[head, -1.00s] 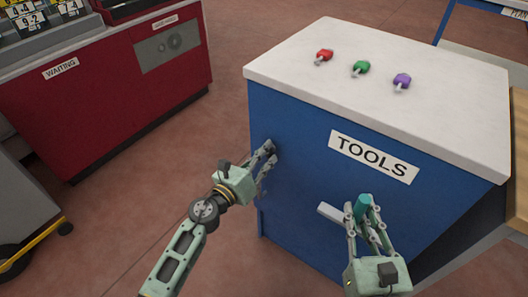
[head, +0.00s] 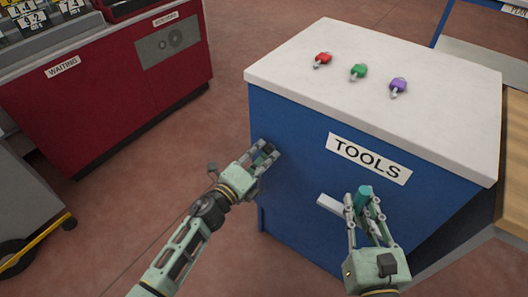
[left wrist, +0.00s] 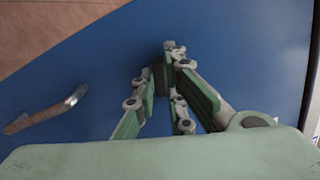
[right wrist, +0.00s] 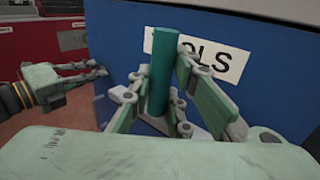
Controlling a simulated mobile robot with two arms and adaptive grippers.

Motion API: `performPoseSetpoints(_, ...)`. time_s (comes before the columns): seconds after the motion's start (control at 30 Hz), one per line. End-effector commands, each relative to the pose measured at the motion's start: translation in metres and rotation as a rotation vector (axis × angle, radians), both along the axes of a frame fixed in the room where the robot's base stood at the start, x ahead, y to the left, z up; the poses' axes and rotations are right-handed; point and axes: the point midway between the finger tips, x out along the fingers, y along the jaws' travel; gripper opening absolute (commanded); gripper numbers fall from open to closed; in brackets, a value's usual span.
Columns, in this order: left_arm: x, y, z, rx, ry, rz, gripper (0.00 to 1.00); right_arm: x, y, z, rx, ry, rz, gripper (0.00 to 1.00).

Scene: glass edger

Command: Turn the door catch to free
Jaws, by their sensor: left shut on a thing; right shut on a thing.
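The blue cabinet (head: 300,165) labelled TOOLS has its door side facing me. My left gripper (head: 264,152) is at the left part of this blue face. In the left wrist view my left gripper (left wrist: 165,62) is shut on a small dark piece (left wrist: 158,76), which looks like the door catch; the fingers hide much of it. Its turned position is hard to read. My right gripper (head: 362,204) is shut on an upright teal cylinder (right wrist: 160,72) in front of the cabinet. A pale bar (head: 330,205) shows behind the cylinder; whether they are joined is unclear.
A metal handle (left wrist: 45,110) is on the blue face in the left wrist view. Red, green and purple padlock-like items (head: 358,72) lie on the cabinet's white top (head: 300,95). A red cabinet (head: 110,100) stands left; open floor lies between.

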Motion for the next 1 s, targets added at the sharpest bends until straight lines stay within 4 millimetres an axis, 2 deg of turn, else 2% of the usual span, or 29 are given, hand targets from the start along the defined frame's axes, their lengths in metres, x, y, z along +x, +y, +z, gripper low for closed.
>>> performPoseSetpoints(0.4, 0.0005, 0.001, 0.0, -0.201, 0.147, 0.003, 0.0, 0.0001, 0.0, 0.0107, 0.0, -0.001, 0.0, 0.01)
performPoseSetpoints(1.0, 0.0004, 0.001, -0.0009, -0.251, 0.184, 0.003, 0.0, 0.0001, 0.0, 0.0122, 0.0, -0.001, 0.0, 0.01)
